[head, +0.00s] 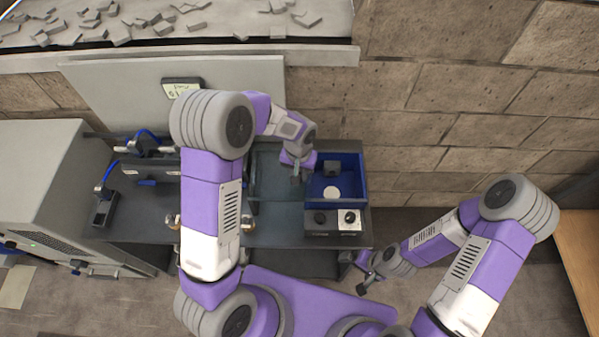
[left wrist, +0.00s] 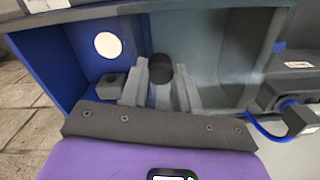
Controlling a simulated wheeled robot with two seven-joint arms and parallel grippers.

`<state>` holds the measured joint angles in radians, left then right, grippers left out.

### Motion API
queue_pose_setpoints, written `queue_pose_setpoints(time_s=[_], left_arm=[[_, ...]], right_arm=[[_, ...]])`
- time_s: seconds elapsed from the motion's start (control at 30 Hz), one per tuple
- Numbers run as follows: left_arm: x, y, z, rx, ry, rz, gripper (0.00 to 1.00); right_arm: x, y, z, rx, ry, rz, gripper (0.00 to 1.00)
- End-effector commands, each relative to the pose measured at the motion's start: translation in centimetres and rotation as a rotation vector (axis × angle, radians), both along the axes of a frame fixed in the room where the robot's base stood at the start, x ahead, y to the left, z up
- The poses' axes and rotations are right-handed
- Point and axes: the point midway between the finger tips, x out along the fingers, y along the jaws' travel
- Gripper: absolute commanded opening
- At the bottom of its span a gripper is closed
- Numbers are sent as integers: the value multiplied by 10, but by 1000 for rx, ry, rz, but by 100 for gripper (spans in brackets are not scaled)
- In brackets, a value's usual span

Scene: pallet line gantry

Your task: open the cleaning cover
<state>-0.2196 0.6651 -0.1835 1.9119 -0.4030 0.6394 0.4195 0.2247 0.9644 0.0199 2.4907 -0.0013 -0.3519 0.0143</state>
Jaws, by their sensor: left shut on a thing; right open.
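A greenish, see-through panel that looks like the cleaning cover (head: 272,178) lies beside the blue-walled bin on the dark bench. It also shows in the left wrist view (left wrist: 218,50). My left gripper (head: 296,174) is at the edge between this panel and the bin. In the left wrist view its fingers (left wrist: 160,92) are shut on a dark round knob (left wrist: 160,68). How the knob joins the panel is hidden by the fingers. My right gripper (head: 368,282) is open and empty, low at the right, in front of the bench and apart from it.
The blue bin (head: 361,178) holds a white disc (head: 331,192) and a dark block (head: 332,168). A box with dark knobs (head: 334,219) stands in front of it. Devices with blue cables (head: 103,207) stand at the bench's left. A stone wall (head: 450,110) is behind.

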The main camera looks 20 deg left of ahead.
Motion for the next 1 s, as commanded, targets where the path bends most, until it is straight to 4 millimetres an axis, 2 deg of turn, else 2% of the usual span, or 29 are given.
queue_pose_setpoints(time_s=[0.33,0.37,0.5,0.8,0.87,1.0], left_arm=[[0,1,1,0,-2,-4,0],[0,1,1,0,-2,-4,35],[0,1,1,0,-2,-3,56],[0,1,2,0,-2,-2,56],[1,1,7,-1,-4,-1,56],[1,1,28,-2,-7,-1,56]], right_arm=[[0,0,0,0,0,0,100],[0,0,0,0,0,0,100],[0,0,0,0,0,0,100],[0,0,0,0,0,0,100],[0,0,0,0,0,0,100],[0,0,0,0,0,0,100]])
